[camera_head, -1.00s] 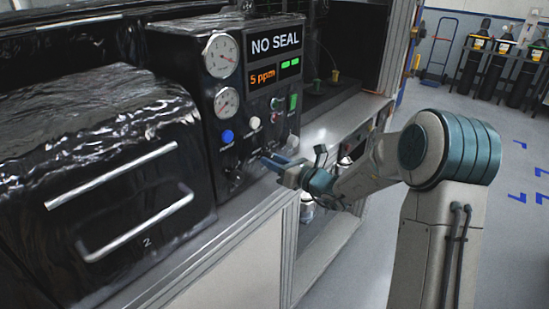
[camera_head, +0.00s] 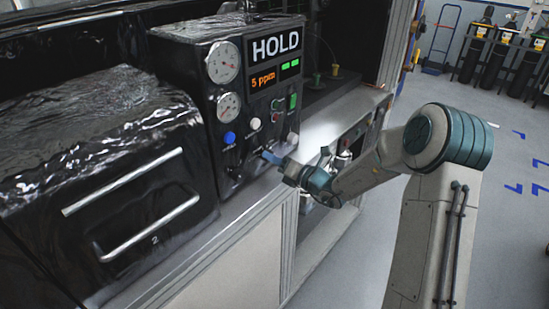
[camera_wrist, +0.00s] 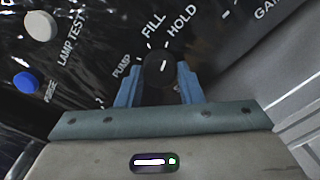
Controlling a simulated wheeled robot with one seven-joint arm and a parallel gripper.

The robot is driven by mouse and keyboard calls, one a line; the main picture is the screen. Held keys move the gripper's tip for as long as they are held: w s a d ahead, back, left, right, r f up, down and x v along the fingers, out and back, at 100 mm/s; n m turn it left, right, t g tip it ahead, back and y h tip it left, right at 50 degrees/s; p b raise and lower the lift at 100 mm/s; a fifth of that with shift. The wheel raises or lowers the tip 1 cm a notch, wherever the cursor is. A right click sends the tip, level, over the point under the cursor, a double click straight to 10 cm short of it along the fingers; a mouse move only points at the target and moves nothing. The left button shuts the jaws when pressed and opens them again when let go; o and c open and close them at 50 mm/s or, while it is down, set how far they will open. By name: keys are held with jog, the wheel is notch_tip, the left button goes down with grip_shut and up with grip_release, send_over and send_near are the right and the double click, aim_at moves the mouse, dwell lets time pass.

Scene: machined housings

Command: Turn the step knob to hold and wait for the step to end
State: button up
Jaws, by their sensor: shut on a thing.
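The step knob (camera_wrist: 159,70) is a round black knob with a white pointer line, seen in the wrist view below the labels PUMP, FILL and HOLD. Its pointer leans a little right of straight up, toward the HOLD side. My gripper (camera_wrist: 159,88) has its blue fingers on both sides of the knob and is shut on it. In the head view my gripper (camera_head: 268,157) is at the lower part of the black control panel (camera_head: 205,110), and the knob is hidden there. The panel's display (camera_head: 275,46) reads HOLD, with 5 ppm in orange below.
Two round gauges (camera_head: 223,62) are on the panel. A blue button (camera_wrist: 25,82) and a white button (camera_wrist: 40,25) lie left of the knob. A black cabinet with silver handles (camera_head: 125,182) stands left. Gas cylinders (camera_head: 497,60) stand far back right.

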jog(key=shift+f, duration=0.1)
jog(key=o, duration=1)
jog(key=shift+c, duration=0.2)
jog(key=shift+d, duration=0.1)
jog(key=b+v, duration=0.2)
jog(key=v, duration=1.1)
jog(key=shift+s+d+b, duration=0.25)
jog(key=shift+s+b, duration=0.05)
jog(key=shift+b, duration=0.05)
